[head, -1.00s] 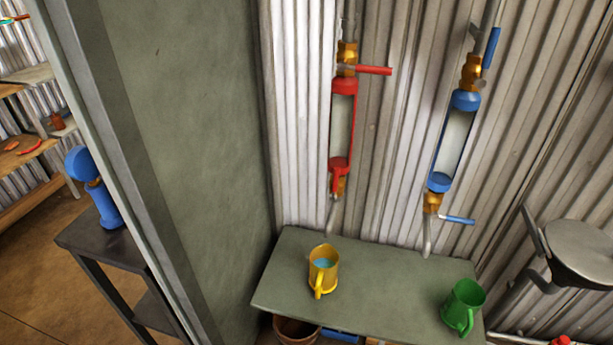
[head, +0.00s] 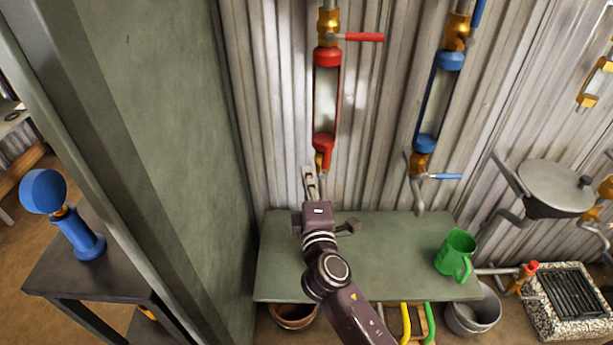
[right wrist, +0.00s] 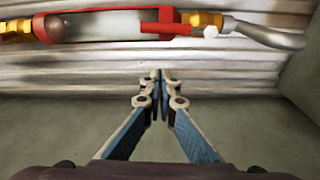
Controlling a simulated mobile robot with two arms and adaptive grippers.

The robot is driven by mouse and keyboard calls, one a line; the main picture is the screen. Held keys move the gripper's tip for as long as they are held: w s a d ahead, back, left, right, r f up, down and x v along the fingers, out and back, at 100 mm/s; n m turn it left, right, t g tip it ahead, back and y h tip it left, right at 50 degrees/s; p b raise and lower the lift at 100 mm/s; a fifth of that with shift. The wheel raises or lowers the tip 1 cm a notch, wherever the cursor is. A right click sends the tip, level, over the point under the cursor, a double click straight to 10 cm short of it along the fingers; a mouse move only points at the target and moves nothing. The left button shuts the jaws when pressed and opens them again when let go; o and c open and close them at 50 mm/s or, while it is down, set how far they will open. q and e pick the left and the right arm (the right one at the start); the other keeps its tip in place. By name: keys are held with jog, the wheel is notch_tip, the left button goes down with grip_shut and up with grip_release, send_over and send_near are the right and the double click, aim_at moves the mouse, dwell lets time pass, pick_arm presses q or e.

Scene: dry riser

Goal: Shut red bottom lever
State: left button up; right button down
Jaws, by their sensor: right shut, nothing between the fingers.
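The red bottom lever (head: 321,158) is at the lower end of the red-capped sight tube (head: 326,95) on the corrugated wall. In the right wrist view the lever (right wrist: 168,28) runs sideways along the tube toward the brass fitting (right wrist: 203,20). My right gripper (head: 309,172) is just below and left of the lever in the head view, shut and empty. In the right wrist view its fingertips (right wrist: 160,77) meet below the lever, apart from it. My left gripper is not in view.
A red top lever (head: 364,37) sticks out sideways. To the right is a blue tube (head: 425,141) with a blue bottom lever (head: 445,176). A green bench (head: 390,235) below holds a green mug (head: 456,254). A grey-green wall (head: 180,130) stands close on the left.

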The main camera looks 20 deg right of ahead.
aim_at(326, 156)
jog(key=w, duration=0.8)
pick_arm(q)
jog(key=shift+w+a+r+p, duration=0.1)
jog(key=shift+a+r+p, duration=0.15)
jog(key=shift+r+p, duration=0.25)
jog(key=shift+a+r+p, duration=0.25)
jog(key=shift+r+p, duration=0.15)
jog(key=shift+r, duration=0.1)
pick_arm(e)
jog(key=s+d, duration=0.1)
jog(key=d, duration=0.2)
jog(key=s+d, duration=0.1)
jog(key=shift+s+d+f, duration=0.15)
jog(key=shift+s, duration=0.2)
jog(key=shift+d, duration=0.15)
